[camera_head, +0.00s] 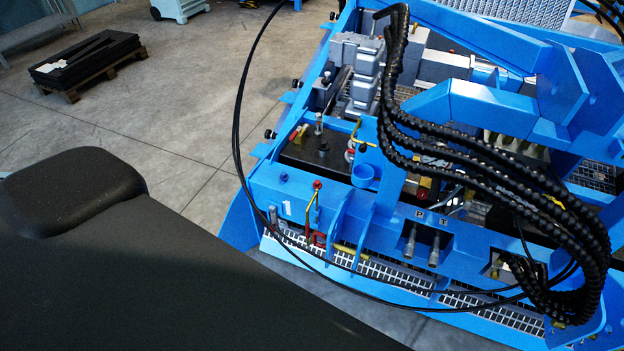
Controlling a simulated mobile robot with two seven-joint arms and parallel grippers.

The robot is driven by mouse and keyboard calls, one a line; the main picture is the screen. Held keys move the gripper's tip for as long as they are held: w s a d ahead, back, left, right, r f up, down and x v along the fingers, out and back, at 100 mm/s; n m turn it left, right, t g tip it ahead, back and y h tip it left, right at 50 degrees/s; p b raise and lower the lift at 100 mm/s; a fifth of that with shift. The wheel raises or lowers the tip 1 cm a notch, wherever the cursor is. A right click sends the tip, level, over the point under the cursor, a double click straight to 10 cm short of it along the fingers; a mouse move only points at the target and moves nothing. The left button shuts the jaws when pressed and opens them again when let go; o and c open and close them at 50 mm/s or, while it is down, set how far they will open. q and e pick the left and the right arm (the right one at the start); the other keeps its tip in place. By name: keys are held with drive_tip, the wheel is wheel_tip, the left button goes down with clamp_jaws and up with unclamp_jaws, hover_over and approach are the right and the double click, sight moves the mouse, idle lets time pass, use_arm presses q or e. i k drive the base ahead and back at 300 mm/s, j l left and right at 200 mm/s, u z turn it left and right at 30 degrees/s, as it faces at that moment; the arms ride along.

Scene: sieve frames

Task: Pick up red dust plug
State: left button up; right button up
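Neither of my grippers shows in the head view. A blue hydraulic machine frame (266,203) fills the right side. Several small red parts show on it, and I cannot tell for sure which is the red dust plug. One red piece (319,239) sits low on the front of the frame, near a yellow handle (310,215). A small red cap (317,185) is at the top of that handle. Another red part (424,188) is farther in, partly hidden by black hoses. Two metal couplings (410,241) (434,250) sit in an opening under the letters P and T.
Bundled black hoses (460,155) arch over the frame, and thin black cables loop across its front. A pallet with black plates (85,62) lies at the far left. Open concrete floor (170,130) lies between.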

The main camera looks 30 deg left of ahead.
sight(317, 185)
drive_tip(key=j+z, duration=0.3)
drive_tip(key=j, duration=1.5)
